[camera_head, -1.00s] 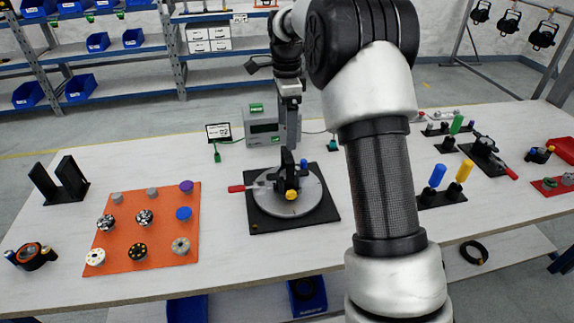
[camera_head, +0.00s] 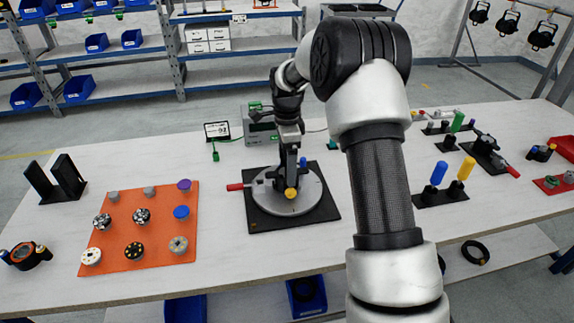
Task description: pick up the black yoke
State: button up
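A black upright piece (camera_head: 281,181), which looks like the yoke, stands on the grey round turntable (camera_head: 308,202) at the table's middle. A yellow knob (camera_head: 291,193) shows at its front and a small blue knob (camera_head: 303,162) behind it. My gripper (camera_head: 288,158) points down right at the top of the black piece and overlaps it in the picture. Its fingers are small and dark against the black part, so I cannot tell whether they are open or shut, or touch it.
The turntable sits on a black square base (camera_head: 262,222) with a red-handled lever (camera_head: 235,187). An orange mat (camera_head: 108,262) with several small parts lies left. A black two-plate stand (camera_head: 68,178) is at far left. Blue and yellow pegs (camera_head: 439,172) stand right of my arm.

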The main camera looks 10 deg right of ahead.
jog(key=c, duration=1.2)
